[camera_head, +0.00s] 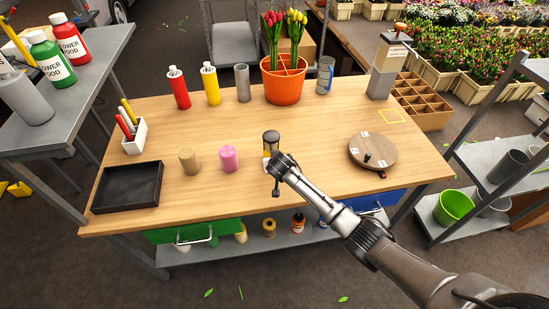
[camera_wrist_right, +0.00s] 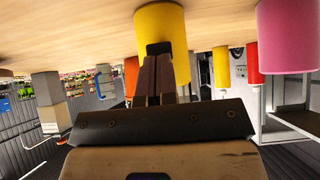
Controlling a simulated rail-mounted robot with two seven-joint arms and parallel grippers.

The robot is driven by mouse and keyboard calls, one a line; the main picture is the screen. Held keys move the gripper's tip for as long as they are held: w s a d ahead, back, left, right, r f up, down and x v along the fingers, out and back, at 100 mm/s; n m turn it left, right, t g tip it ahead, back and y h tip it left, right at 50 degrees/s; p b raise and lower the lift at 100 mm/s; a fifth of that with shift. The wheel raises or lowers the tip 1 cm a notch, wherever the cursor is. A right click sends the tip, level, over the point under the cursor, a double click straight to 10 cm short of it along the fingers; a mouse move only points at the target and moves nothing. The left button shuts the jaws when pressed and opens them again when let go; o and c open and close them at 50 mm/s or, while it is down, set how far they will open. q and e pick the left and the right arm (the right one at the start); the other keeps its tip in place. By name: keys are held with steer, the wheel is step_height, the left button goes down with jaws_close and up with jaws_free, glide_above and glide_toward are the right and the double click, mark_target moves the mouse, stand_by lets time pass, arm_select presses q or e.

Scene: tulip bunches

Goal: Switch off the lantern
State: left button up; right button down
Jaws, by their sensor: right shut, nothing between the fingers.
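The lantern (camera_head: 271,143), with a dark top and a yellow body, stands upright on the wooden table near its middle. In the right wrist view, which is upside down, its yellow body (camera_wrist_right: 160,24) fills the top centre, with a dark patch on its side. My right gripper (camera_wrist_right: 159,60) is shut and empty, its fingertips at or very near that dark patch. I cannot tell whether they touch it. In the head view my right gripper (camera_head: 273,170) is just in front of the lantern and covers its lower part. My left gripper is not in view.
A pink roll (camera_head: 228,158) and a tan roll (camera_head: 188,161) stand left of the lantern. A round wooden board (camera_head: 373,151) lies right. Behind are an orange tulip pot (camera_head: 284,86), a grey cylinder (camera_head: 243,83), and yellow (camera_head: 210,84) and red (camera_head: 179,88) bottles. A black tray (camera_head: 127,207) lies front left.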

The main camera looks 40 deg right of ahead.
steer(key=w+d+r+p+v, duration=0.1)
steer(key=p+v, duration=0.5)
steer(key=v, duration=0.6)
steer(key=shift+a+r+p, duration=0.15)
steer(key=shift+r+p, duration=0.15)
steer(key=shift+r, duration=0.45)
steer(key=shift+w, duration=0.1)
